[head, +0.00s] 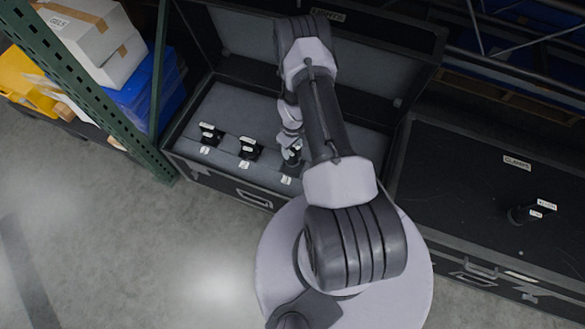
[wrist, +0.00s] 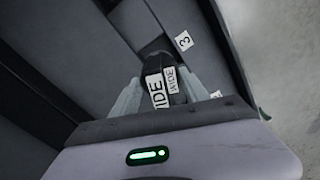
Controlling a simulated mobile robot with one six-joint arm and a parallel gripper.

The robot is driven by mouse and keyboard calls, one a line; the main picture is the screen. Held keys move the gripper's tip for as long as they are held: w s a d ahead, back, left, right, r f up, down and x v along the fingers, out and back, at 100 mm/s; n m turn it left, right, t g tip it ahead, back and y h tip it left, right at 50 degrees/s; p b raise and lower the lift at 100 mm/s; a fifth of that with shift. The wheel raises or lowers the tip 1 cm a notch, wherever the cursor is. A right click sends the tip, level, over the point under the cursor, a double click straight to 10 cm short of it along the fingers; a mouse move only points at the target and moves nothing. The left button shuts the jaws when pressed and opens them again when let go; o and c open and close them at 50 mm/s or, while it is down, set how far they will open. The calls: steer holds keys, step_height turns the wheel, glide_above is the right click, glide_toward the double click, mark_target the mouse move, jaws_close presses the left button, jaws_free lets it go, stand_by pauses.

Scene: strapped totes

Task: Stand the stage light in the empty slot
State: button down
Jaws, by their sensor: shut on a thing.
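My gripper (head: 291,146) is shut on a black stage light (wrist: 153,66) with white WIDE labels. It shows between the two grey fingers in the wrist view (wrist: 160,85). The light is over or at the slot by the number 3 tag (wrist: 183,41), which also shows in the head view (head: 286,180). A dark recess (wrist: 153,46) shows just beyond the light. Whether the light's base is in the slot or above it is hidden. Two other black lights (head: 211,134) (head: 249,148) stand in the slots to the left, behind their own tags.
The open black case (head: 225,183) has grey foam and a raised lid (head: 245,35). A closed case marked CLAMPS (head: 470,190) stands at right, with a black labelled object (head: 522,213) on top. A green rack post (head: 85,95) and boxes are at left. Floor in front is clear.

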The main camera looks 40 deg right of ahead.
mark_target(292, 159)
step_height(292, 159, down, 9)
steer(key=b, duration=0.3)
steer(key=shift+f+b, duration=0.15)
steer(key=shift+b, duration=0.2)
steer(key=c, duration=0.6)
jaws_free()
steer(key=shift+o, duration=0.2)
step_height(292, 159, up, 12)
steer(key=p, duration=0.5)
steer(key=shift+r, duration=0.25)
